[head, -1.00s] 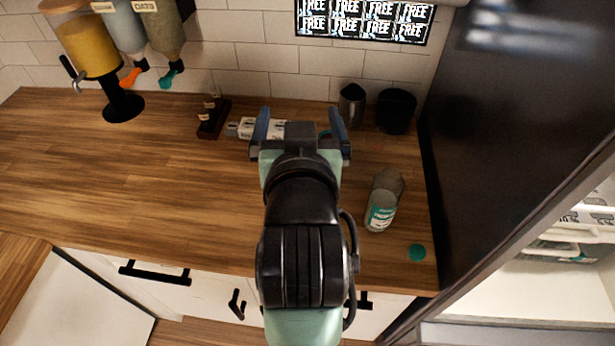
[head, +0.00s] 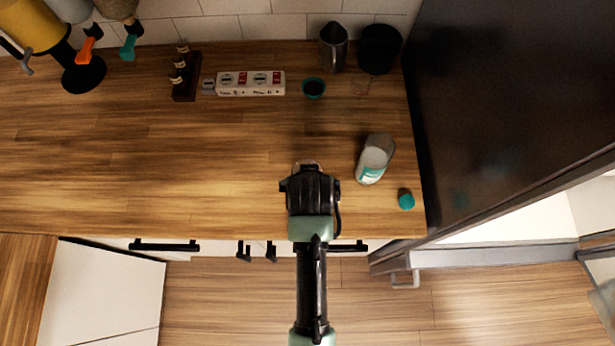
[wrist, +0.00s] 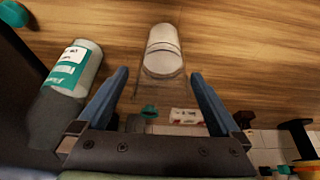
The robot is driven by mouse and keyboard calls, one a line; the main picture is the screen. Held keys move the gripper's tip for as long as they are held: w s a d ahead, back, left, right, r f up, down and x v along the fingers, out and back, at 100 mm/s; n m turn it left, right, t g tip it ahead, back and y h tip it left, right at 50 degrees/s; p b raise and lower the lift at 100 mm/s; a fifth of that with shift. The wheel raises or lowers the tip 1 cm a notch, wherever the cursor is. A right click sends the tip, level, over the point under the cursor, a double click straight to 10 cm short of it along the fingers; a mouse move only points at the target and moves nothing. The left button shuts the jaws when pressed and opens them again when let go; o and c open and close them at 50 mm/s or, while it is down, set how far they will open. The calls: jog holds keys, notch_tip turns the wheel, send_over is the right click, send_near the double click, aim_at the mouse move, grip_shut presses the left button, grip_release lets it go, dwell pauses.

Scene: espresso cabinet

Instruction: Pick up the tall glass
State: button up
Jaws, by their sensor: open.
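The tall glass (wrist: 163,55) is a clear cylinder with whitish contents, seen in the wrist view. It lies between and beyond the two blue fingertips of my gripper (wrist: 160,75). The fingers are open on either side of it, with a gap showing at each side. In the head view only a small pale edge of the glass (head: 306,166) shows past my wrist, and my arm hides the rest. The fingers are hidden in that view.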

jog(key=shift+w+a+p+x, duration=0.15)
jog(key=shift+p+x, duration=0.25)
jog(key=shift+x, duration=1)
jog(key=shift+w+a+p+x, duration=0.1)
jog(key=shift+p+x, duration=0.25)
jog(key=shift+x, duration=1.05)
jog(key=shift+r, duration=0.1)
jog(key=c, duration=1.4)
jog(key=shift+c, duration=0.2)
jog(key=shift+r, duration=0.2)
